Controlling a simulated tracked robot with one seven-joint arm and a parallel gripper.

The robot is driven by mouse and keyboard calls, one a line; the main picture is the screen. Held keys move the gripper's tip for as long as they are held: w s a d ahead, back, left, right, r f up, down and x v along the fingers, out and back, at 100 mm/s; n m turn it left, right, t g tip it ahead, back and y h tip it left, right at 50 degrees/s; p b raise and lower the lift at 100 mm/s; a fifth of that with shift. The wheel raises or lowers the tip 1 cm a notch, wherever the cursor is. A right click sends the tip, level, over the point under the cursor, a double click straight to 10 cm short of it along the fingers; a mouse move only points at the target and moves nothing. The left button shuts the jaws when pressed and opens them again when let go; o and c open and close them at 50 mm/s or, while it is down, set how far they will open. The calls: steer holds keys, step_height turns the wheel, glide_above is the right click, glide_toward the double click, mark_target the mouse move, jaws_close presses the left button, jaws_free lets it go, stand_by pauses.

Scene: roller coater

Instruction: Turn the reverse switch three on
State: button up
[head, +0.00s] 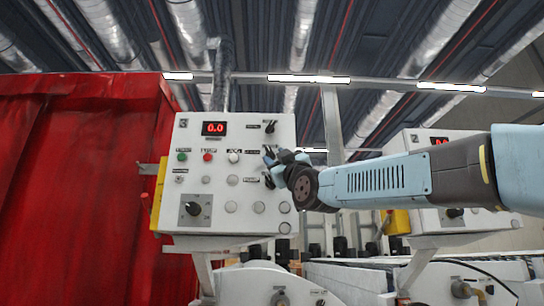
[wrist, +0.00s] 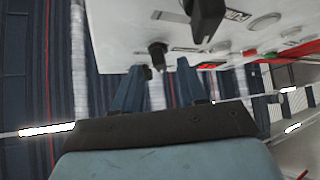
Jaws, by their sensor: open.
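The control panel marked 3 (head: 222,165) is a white box with a red display reading 0.0, buttons and black knobs. My gripper (head: 272,158) is at its right side in the head view and covers part of the right column of switches. In the wrist view, where the panel appears upside down, my gripper (wrist: 159,72) is open, with a blue finger either side of a small black switch (wrist: 157,54) near the panel edge. A larger black switch (wrist: 207,18) sits just beyond. The labels are too blurred to tell which is the reverse switch.
A second white panel (head: 431,222) stands to the right, partly behind my arm. A red curtain (head: 75,180) fills the left. Machine rollers and housings (head: 275,283) lie below the panels. A yellow bracket (head: 158,190) is on the panel's left side.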

mark_target(270, 153)
steer(key=shift+x, duration=1.4)
steer(key=shift+c, duration=0.4)
jaws_close()
